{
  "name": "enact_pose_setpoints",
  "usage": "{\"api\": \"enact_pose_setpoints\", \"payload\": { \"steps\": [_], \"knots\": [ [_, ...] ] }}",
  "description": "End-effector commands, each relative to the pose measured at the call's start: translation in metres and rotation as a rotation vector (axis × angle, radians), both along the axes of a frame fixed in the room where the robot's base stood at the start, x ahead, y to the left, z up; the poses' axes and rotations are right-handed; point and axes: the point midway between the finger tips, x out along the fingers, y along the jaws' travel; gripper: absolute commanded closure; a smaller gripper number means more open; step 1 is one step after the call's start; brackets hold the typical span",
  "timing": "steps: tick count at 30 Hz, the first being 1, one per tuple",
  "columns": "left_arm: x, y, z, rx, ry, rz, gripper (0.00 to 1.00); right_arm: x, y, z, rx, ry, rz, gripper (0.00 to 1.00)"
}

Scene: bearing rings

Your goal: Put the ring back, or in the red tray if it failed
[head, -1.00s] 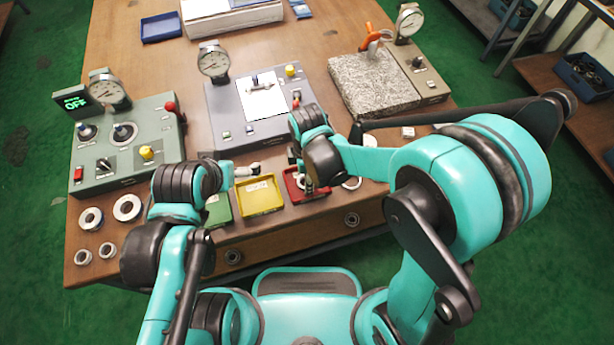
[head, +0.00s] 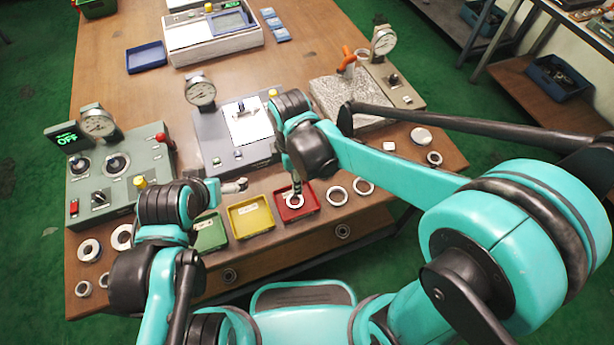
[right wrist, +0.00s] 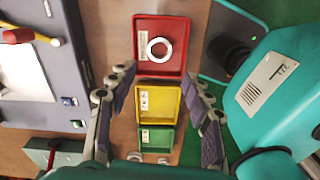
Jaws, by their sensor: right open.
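A metal ring (head: 295,201) lies flat in the red tray (head: 314,207). The right wrist view shows the ring (right wrist: 159,49) whole, inside the red tray's walls (right wrist: 187,48). My right gripper (head: 297,188) is just above the red tray in the head view. In the right wrist view its fingers (right wrist: 162,82) are spread wide with nothing between them. The green tray (head: 210,233) is left of the yellow one.
More rings lie right of the red tray (head: 337,196) and at the left table edge (head: 89,250). A green-grey gauge box (head: 120,165) stands left, a grey gauge box (head: 215,140) in the middle, and a granite block (head: 335,92) behind right.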

Motion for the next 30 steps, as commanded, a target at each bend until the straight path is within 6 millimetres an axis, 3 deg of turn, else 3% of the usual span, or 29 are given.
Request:
{"api": "enact_pose_setpoints", "payload": {
  "steps": [5, 8, 15, 21, 25, 30],
  "knots": [
    [0.000, 0.000, 0.000, 0.000, 0.000, 0.000, 0.00, 0.000, -0.003, 0.003, 0.003, -0.008, -0.024, 0.50],
    [0.000, 0.000, 0.000, 0.000, 0.000, 0.000, 0.00, -0.001, -0.018, 0.013, 0.022, -0.043, -0.137, 0.50],
    [0.000, 0.000, 0.000, 0.000, 0.000, 0.000, 0.00, -0.016, -0.094, 0.054, 0.171, -0.237, -0.780, 0.50],
    [0.000, 0.000, 0.000, 0.000, 0.000, 0.000, 0.00, -0.038, -0.148, 0.071, 0.363, -0.380, -1.312, 0.50],
    [0.000, 0.000, 0.000, 0.000, 0.000, 0.000, 0.00, -0.047, -0.168, 0.074, 0.465, -0.434, -1.530, 0.50],
    [0.000, 0.000, 0.000, 0.000, 0.000, 0.000, 0.00, -0.052, -0.178, 0.076, 0.527, -0.459, -1.645, 0.50]
  ]
}}
